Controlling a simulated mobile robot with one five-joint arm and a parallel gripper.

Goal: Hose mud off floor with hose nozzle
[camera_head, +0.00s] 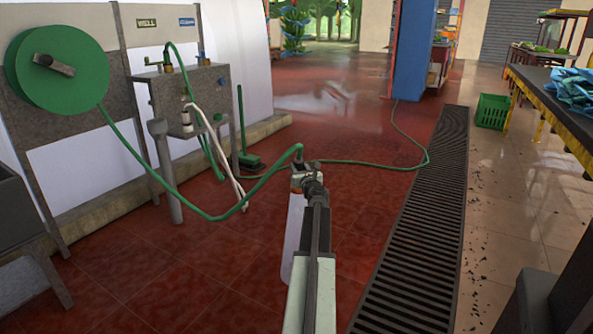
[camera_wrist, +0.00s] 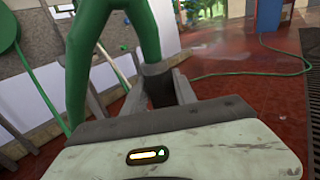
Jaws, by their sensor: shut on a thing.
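My gripper (camera_head: 310,176) is out over the red tiled floor at the middle of the head view. It is shut on the dark hose nozzle (camera_wrist: 160,88), which sits between the jaws in the wrist view and is mostly hidden. A green hose (camera_head: 140,160) sags from the reel to the gripper; it also rises large in front of the jaws in the wrist view (camera_wrist: 83,60). Pale, blurred streaks (camera_head: 318,98) lie over the wet, shiny floor (camera_head: 350,120) farther back. Dark specks, perhaps mud, are scattered on the tan tiles (camera_head: 485,245) at right.
A slatted drain (camera_head: 425,220) runs along the floor to my right. A blue pillar (camera_head: 412,50), a green crate (camera_head: 491,111) and a table (camera_head: 540,95) stand beyond. The hose reel (camera_head: 58,68) and wash stand (camera_head: 180,100) are left. Another green hose length (camera_head: 385,166) crosses the floor.

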